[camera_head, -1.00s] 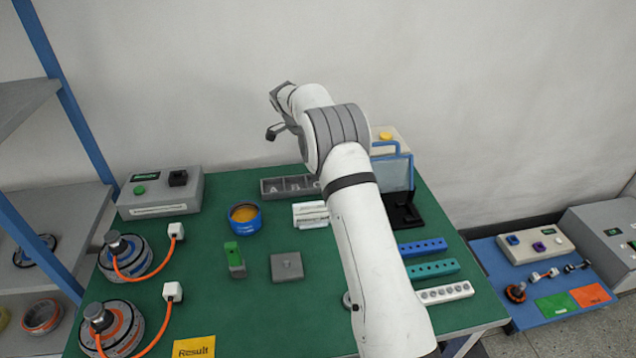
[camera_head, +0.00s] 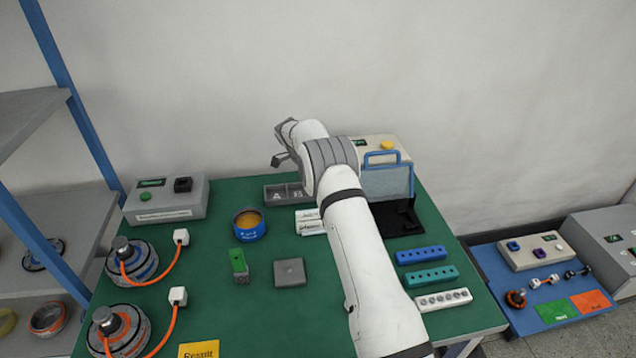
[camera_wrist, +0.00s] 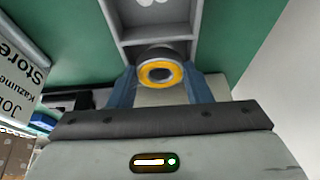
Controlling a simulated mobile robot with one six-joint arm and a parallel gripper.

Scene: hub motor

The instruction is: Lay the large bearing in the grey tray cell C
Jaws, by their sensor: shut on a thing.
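In the wrist view my gripper (camera_wrist: 161,84) has its two blue-grey fingers on either side of the large bearing (camera_wrist: 160,73), a dark ring with a yellow-orange inner band. It is shut on the bearing, which hangs in front of the grey tray (camera_wrist: 160,41) and overlaps its near cell. In the head view the grey tray (camera_head: 275,193) stands at the back of the green table. Its cells A and B show; cell C is hidden behind my arm. My gripper (camera_head: 282,146) appears above the tray there, and the bearing cannot be made out.
A blue cup with an orange inside (camera_head: 249,224) stands in front of the tray. A blue-framed clear panel (camera_head: 387,182) and black stand (camera_head: 397,217) are farther right. A grey button box (camera_head: 165,200) is at left.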

